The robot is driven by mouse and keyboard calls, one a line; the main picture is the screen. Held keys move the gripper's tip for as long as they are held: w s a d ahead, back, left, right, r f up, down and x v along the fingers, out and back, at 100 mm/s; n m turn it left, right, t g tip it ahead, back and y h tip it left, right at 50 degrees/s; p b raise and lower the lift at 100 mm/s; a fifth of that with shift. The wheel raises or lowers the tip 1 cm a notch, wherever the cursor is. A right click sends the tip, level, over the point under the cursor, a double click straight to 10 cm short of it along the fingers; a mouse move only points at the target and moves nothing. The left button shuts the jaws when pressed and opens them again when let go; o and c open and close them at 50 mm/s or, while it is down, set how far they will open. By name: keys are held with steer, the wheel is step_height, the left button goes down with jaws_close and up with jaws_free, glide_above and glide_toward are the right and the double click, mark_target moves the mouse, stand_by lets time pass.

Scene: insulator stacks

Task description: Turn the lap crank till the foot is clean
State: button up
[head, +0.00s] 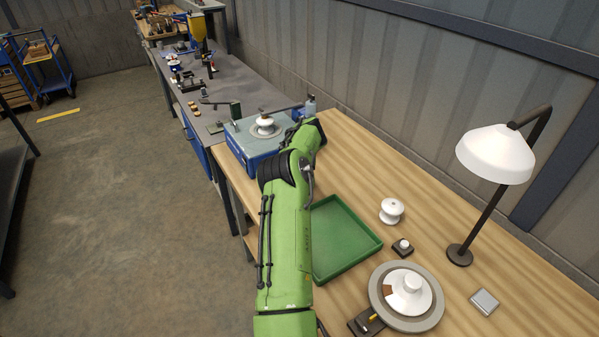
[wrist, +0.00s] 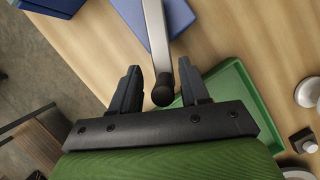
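The lap is a blue box (head: 248,152) with a grey-green top at the far left end of the wooden table. A white insulator (head: 265,121) stands upright on a round plate on it. Its foot's underside is hidden. In the wrist view, the crank arm (wrist: 155,36) is a grey bar reaching from the blue box and ending in a dark round knob (wrist: 162,91). My gripper (wrist: 159,82) is open, with a finger on either side of the knob and visible gaps to both.
A green tray (head: 375,244) lies right of my arm. Beyond it are a white spool-shaped insulator (head: 392,210), a small black box with a pale button (head: 402,247), a grey turntable (head: 431,318) with a white piece, a lamp (head: 495,153) and a grey block (head: 485,301).

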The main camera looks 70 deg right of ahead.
steer(key=shift+r, duration=0.1)
steer(key=b+v, duration=0.1)
steer(key=v, duration=1.4)
steer(key=shift+r, duration=0.3)
steer(key=shift+s+a, duration=0.1)
